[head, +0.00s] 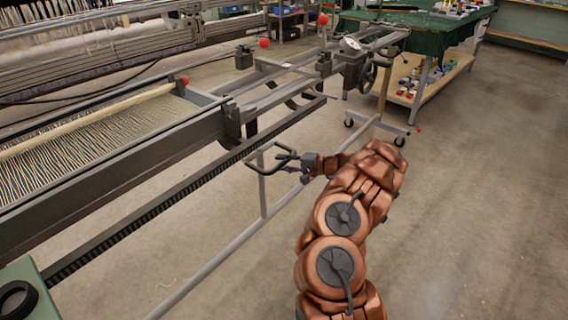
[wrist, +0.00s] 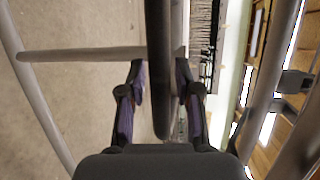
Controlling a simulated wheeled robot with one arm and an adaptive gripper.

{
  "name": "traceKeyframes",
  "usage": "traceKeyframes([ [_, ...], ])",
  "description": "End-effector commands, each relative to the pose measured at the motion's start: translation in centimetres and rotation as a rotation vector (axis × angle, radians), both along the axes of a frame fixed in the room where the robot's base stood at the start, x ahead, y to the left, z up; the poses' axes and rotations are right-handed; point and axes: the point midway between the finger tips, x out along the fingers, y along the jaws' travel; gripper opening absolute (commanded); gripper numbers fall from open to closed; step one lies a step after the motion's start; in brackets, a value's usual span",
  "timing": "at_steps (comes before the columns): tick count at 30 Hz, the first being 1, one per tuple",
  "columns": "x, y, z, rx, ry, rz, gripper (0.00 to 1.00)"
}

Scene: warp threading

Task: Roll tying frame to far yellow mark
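The tying frame's long low grey rail (head: 250,232) runs diagonally over the floor in the head view, with a caster (head: 399,141) at its far end. A dark looped handle (head: 258,168) stands on a thin post above the rail. My gripper (head: 300,163) is at the right end of this handle. In the wrist view, a thick dark bar (wrist: 158,60) passes between the two fingers of my gripper (wrist: 160,80). The fingers are apart, and narrow gaps show on both sides of the bar. I cannot make out a yellow floor mark.
The loom beam with its warp threads (head: 90,138) fills the left. A toothed dark rail (head: 160,205) runs beside it. A green-topped bench (head: 430,30) with a lower shelf stands at the back right. The concrete floor at right is clear.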

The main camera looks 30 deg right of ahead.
Motion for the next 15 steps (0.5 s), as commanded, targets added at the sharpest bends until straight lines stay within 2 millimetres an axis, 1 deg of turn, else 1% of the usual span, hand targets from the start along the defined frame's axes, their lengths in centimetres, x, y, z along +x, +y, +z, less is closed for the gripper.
traceKeyframes([
  [1, -0.01, -0.01, -0.01, 0.0, 0.0, 0.0, 0.25],
  [8, -0.01, -0.01, -0.02, 0.0, 0.0, 0.0, 0.01],
  [15, -0.02, -0.01, -0.04, -0.001, 0.001, 0.0, 0.0],
])
